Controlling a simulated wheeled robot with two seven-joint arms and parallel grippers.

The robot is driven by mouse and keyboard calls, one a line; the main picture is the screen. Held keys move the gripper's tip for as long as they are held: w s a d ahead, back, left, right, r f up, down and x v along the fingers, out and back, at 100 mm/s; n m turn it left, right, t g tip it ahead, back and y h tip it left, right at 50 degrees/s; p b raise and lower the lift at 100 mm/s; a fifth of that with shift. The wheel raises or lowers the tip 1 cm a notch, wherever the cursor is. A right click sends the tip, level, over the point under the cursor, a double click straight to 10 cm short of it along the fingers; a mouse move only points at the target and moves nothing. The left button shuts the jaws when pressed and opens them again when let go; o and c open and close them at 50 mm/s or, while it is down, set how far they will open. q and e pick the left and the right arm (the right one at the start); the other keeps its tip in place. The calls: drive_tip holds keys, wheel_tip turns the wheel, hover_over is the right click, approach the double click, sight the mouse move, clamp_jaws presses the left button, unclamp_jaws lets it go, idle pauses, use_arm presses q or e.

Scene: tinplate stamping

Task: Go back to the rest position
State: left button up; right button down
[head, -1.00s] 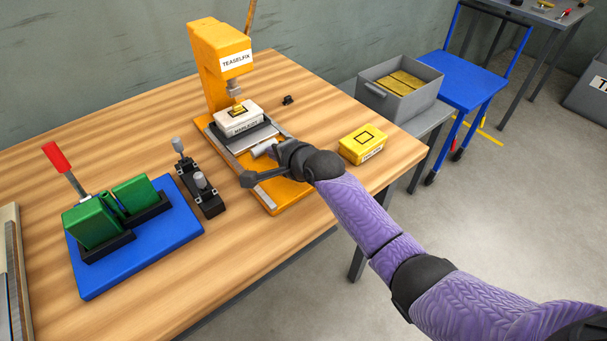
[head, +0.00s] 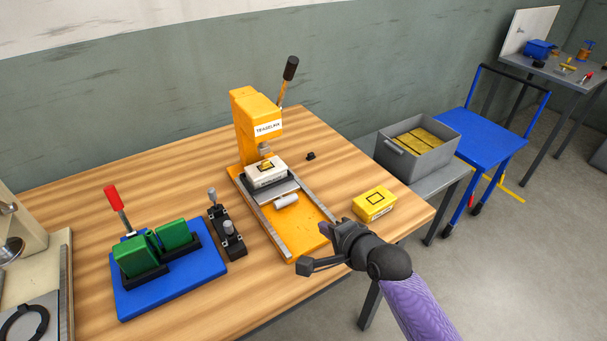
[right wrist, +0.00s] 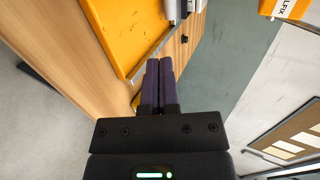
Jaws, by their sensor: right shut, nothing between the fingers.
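My right gripper (head: 318,248) is at the front right of the orange press in the head view, above the front end of its base. Its fingers (right wrist: 158,85) are shut and empty in the right wrist view. The orange press (head: 258,125) stands on the wooden table with a white block (head: 267,176) on its slide under the ram. A yellow box (head: 374,204) sits on the table to the right of the press. My left gripper is not in view.
A blue base (head: 190,277) with green blocks and a red-handled lever is at the left, beside a small black fixture (head: 228,240). A grey bin (head: 425,163) holding yellow pieces is at the right, in front of a blue cart (head: 480,140). Floor at the lower right is clear.

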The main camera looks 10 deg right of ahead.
drive_tip(key=s+n, duration=0.1)
drive_tip(key=s+f+n+g, duration=0.1)
drive_tip(key=s, duration=0.1)
drive_tip(key=s+a+f+n, duration=0.1)
drive_tip(key=shift+s+a+f+g, duration=0.1)
drive_tip(key=shift+s+f+g, duration=0.15)
drive_tip(key=shift+g, duration=0.15)
drive_tip(key=s+d+f+n+g+h, duration=0.15)
drive_tip(key=s+n+g, duration=0.25)
drive_tip(key=s+n, duration=0.5)
drive_tip(key=s+d+n+g+h, duration=0.1)
drive_tip(key=s+n+g+h, duration=0.25)
drive_tip(key=s, duration=0.95)
wheel_tip(320, 180, down, 16)
drive_tip(key=s+f, duration=0.1)
drive_tip(key=s, duration=0.1)
drive_tip(key=s+d+f+n+g, duration=0.1)
drive_tip(key=s+d+f+g, duration=0.1)
drive_tip(key=s+f, duration=0.9)
drive_tip(key=s+d, duration=0.1)
drive_tip(key=s, duration=0.1)
drive_tip(key=shift+s+f, duration=0.2)
drive_tip(key=shift+s, duration=0.1)
